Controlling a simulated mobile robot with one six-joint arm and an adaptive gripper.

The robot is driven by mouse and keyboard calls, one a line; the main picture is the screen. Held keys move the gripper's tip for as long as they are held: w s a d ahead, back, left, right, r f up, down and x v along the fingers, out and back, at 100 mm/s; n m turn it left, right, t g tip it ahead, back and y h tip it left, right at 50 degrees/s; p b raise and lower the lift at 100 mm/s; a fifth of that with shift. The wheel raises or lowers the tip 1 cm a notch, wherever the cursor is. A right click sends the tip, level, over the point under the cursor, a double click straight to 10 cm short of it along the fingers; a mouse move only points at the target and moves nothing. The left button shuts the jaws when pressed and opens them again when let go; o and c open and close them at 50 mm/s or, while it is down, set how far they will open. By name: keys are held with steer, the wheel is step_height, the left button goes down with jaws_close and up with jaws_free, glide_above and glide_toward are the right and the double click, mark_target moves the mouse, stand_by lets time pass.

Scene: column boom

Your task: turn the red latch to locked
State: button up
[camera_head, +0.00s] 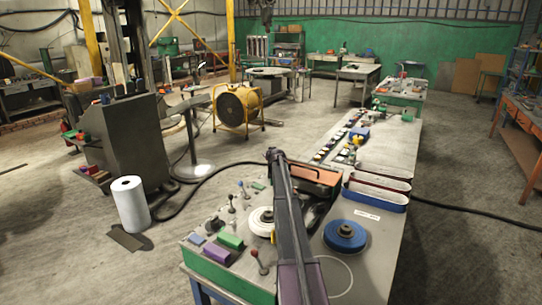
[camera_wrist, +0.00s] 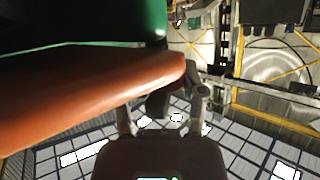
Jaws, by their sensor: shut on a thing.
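In the wrist view a smooth orange-red bar, which I take to be the red latch (camera_wrist: 100,88), runs in from the left and ends near the right finger. My gripper (camera_wrist: 160,101) has one finger on each side of a stretch of this bar and is shut on it. A short dark piece shows below the bar between the fingers; I cannot tell what it belongs to. In the head view my arm reaches away over the bench and hides the gripper. An orange-topped box (camera_head: 318,176) lies right of the arm's far end. The latch's angle cannot be read there.
The bench (camera_head: 368,262) holds a blue disc (camera_head: 345,235), a white disc (camera_head: 261,221), small levers and a green block (camera_head: 230,241). A blue-rimmed tray (camera_head: 375,197) stands right of the box. A white roll (camera_head: 131,204) and a yellow fan (camera_head: 236,107) stand on the floor.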

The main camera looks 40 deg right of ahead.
steer(key=shift+a+f, duration=0.1)
steer(key=shift+a, duration=0.15)
steer(key=o, duration=1.2)
steer(key=shift+c, duration=0.2)
steer(key=shift+d, duration=0.1)
